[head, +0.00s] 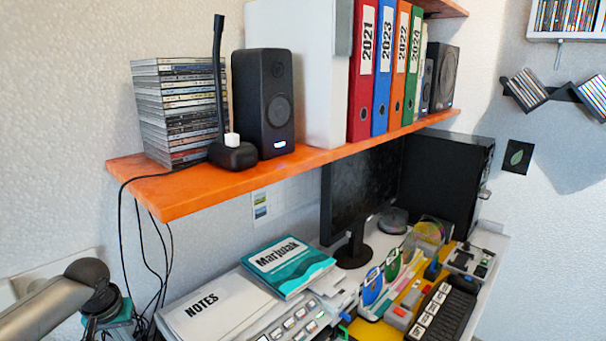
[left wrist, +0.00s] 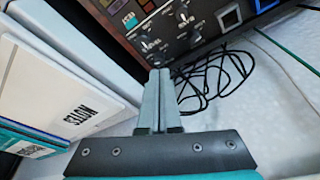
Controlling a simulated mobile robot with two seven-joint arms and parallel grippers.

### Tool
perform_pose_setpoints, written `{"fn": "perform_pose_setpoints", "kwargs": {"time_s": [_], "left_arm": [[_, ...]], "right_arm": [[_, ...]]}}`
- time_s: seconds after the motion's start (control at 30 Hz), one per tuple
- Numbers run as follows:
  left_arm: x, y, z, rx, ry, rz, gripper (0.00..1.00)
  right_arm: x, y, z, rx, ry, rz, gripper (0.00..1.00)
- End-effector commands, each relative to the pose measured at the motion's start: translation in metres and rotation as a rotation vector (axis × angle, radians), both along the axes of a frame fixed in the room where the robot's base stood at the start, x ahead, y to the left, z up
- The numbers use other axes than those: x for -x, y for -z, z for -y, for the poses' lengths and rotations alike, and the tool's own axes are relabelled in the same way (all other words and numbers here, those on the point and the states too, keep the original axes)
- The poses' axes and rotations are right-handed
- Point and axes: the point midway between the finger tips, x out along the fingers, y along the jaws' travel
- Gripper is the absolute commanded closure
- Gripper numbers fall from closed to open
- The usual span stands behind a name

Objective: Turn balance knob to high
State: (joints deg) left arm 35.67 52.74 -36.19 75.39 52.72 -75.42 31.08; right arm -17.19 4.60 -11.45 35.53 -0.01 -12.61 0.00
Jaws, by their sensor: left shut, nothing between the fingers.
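A dark control panel (left wrist: 172,42) with several small knobs or levers and white lettering shows at the top of the left wrist view. The lettering is too small and tilted to tell which control is the balance knob. My left gripper (left wrist: 160,72) is shut, with its two grey fingers together and nothing between them. Its tips lie in front of the panel's lower edge in that view; whether they touch a control I cannot tell. In the head view my left arm comes in at the lower left, and its gripper and the panel are out of sight. My right gripper is in neither view.
A stack of papers with a NOTES cover (left wrist: 68,112) lies close to my left gripper's left. Black cables (left wrist: 215,75) lie coiled right of the fingertips. An orange shelf (head: 190,190) with discs (head: 180,110), speakers and binders overhangs the crowded desk.

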Motion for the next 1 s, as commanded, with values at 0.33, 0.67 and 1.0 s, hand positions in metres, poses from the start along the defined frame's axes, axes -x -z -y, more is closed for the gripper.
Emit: {"fn": "perform_pose_setpoints", "kwargs": {"time_s": [0.33, 0.67, 1.0], "left_arm": [[0.000, 0.013, 0.000, 0.000, 0.006, -0.001, 1.00], [0.001, 0.038, 0.000, -0.002, 0.006, 0.000, 1.00], [0.001, 0.066, 0.000, 0.001, 0.004, -0.003, 1.00]], "right_arm": [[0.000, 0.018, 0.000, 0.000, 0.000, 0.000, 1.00], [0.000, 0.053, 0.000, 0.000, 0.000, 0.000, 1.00], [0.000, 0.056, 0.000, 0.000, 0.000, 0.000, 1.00]]}}
